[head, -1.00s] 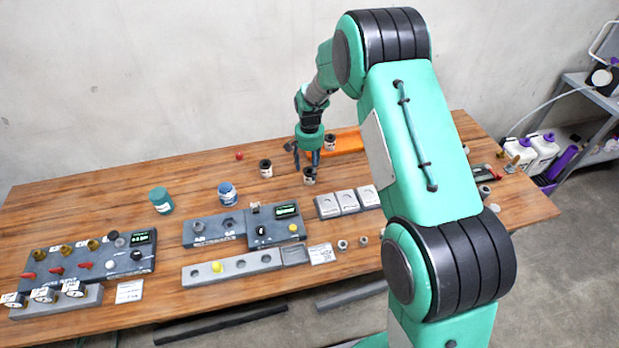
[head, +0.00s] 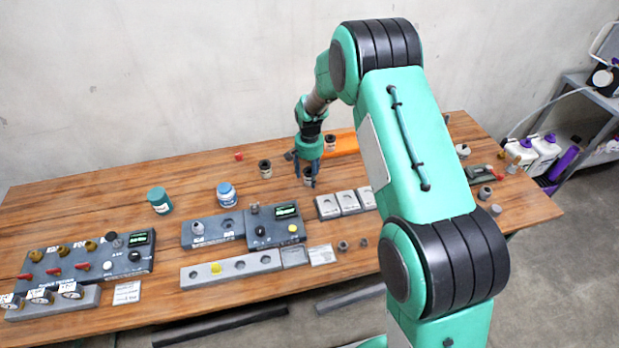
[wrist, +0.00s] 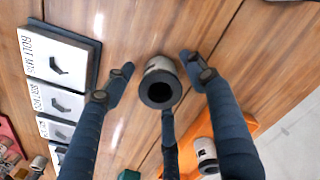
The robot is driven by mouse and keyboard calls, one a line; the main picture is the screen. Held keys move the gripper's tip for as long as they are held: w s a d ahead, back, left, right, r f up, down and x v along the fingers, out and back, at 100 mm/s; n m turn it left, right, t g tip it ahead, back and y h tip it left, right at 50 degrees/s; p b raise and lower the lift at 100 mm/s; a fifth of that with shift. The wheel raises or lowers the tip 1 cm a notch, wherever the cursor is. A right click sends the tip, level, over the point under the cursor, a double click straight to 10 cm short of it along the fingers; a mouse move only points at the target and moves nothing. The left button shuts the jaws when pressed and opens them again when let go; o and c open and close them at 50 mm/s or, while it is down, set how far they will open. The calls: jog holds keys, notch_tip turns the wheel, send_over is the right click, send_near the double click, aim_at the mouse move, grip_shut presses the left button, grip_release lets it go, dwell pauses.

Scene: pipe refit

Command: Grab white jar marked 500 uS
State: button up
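A small whitish jar with a dark round top (wrist: 160,84) stands upright on the wooden table; it also shows beneath my gripper in the head view (head: 308,177). Its marking cannot be read. My gripper (wrist: 157,66) is open, pointing down, with its fingers spread on either side of this jar and a visible gap to it. In the head view my gripper (head: 303,172) is low over the table.
The orange tray (head: 347,143) lies behind my gripper. A blue-and-white jar (head: 227,195) and a teal jar (head: 159,200) stand to the left, near a grey instrument panel (head: 215,232). The back left of the table is mostly clear.

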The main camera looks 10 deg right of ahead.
aim_at(310, 168)
jog(key=c, duration=1.1)
jog(key=shift+r, duration=0.1)
jog(key=shift+r, duration=0.55)
jog(key=shift+s+r+p, duration=0.2)
jog(key=shift+r+p, duration=0.15)
jog(key=shift+r, duration=0.3)
jog(key=shift+s+r+p, duration=0.15)
jog(key=shift+r+p, duration=0.2)
jog(key=shift+r, duration=0.25)
jog(key=s, duration=0.5)
jog(key=s+p, duration=0.1)
jog(key=s, duration=0.4)
jog(key=s+r+p, duration=0.1)
jog(key=s, duration=0.4)
jog(key=shift+s+r, duration=0.1)
jog(key=shift+s, duration=0.05)
